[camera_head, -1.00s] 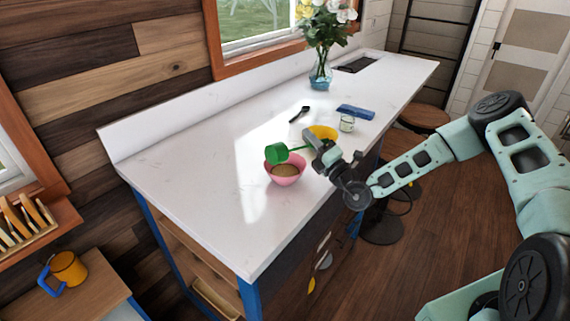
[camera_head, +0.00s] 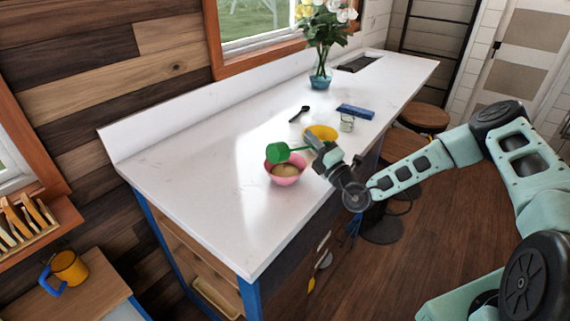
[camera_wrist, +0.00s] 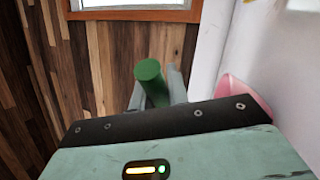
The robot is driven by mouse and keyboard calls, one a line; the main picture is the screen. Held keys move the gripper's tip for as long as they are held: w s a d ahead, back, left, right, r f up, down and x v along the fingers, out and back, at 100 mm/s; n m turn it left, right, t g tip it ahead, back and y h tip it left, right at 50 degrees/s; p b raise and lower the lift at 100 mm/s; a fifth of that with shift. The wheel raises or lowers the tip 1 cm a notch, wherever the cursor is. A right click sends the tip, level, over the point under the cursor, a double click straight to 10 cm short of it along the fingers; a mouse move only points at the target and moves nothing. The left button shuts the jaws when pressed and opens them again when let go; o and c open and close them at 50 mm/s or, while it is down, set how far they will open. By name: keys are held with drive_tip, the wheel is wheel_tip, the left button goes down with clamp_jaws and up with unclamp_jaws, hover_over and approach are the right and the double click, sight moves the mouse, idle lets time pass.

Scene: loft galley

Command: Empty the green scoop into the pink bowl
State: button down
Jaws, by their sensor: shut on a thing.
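The green scoop (camera_head: 278,152) is held by its handle in my gripper (camera_head: 311,146), which is shut on it. In the head view the scoop's cup is tilted over the pink bowl (camera_head: 286,180), at its far rim. The bowl stands on the white counter and holds a tan-brown filling (camera_head: 285,170). In the wrist view the green handle (camera_wrist: 150,82) stands between my fingers, and part of the pink bowl (camera_wrist: 245,98) shows at the right. The inside of the scoop cannot be seen.
A yellow bowl (camera_head: 322,132) stands right behind my gripper. Beyond it are a glass jar (camera_head: 347,123), a blue block-like item (camera_head: 355,111), a black spoon (camera_head: 299,114) and a flower vase (camera_head: 320,78). The counter (camera_head: 200,170) is clear to the left.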

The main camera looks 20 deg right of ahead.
drive_tip(key=shift+w+d+f+m+h+p, duration=0.2)
drive_tip(key=shift+f+m+h, duration=0.3)
drive_tip(key=shift+m, duration=0.35)
drive_tip(key=shift+w+d+f+m+h+p, duration=0.15)
drive_tip(key=shift+d+f+m+h, duration=0.25)
drive_tip(key=shift+m, duration=0.45)
